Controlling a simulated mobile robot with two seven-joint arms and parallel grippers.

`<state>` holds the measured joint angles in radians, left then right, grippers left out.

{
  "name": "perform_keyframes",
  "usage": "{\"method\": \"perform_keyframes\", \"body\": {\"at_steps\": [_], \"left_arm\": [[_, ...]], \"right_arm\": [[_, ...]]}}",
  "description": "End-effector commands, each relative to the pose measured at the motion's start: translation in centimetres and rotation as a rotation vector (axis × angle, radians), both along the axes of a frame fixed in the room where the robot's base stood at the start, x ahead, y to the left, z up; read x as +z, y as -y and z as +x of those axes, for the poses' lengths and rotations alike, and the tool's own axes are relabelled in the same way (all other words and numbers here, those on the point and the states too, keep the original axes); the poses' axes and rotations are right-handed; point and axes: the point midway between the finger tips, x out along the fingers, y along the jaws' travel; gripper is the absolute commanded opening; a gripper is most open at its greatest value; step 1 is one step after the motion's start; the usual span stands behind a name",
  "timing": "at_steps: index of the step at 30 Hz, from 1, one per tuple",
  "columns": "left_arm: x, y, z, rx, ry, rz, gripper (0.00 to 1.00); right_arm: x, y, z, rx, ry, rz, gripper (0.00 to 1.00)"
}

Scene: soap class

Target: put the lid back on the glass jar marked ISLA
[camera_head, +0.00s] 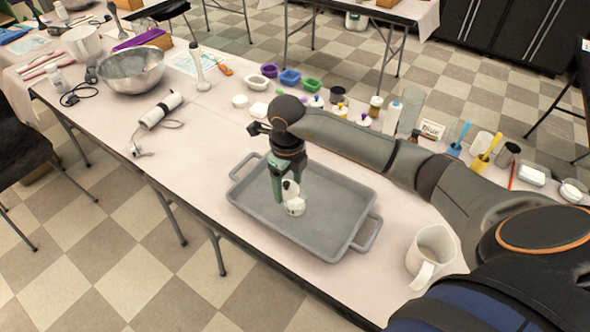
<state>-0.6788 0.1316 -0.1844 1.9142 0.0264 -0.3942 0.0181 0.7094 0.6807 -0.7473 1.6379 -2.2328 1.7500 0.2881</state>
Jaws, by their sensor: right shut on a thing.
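My right gripper (286,190), with green fingers, points down over the grey tray (254,217). It is shut on a small white object (294,206) with a dark mark, low over or touching the tray floor. I cannot tell whether this is a lid, a jar or a bottle, as the fingers hide part of it. No jar marked ISLA can be made out at this size. My left gripper is not in view.
A white pitcher (430,252) stands right of the tray. Coloured cups and small bottles line the table's far edge, with a small sign (432,130). A white corded device (160,110) and a steel bowl (131,70) are at left.

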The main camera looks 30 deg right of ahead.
Motion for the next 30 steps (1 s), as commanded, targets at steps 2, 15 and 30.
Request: {"method": "perform_keyframes", "body": {"at_steps": [2,15,30], "left_arm": [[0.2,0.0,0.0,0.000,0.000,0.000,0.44],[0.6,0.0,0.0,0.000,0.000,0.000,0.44],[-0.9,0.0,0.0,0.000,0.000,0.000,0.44]], "right_arm": [[0.2,0.5,0.4,-0.208,-0.001,0.009,0.22],[0.5,2.8,1.7,-1.154,-0.013,0.032,0.22],[-1.3,3.1,1.8,-1.281,-0.016,0.032,0.22]]}}
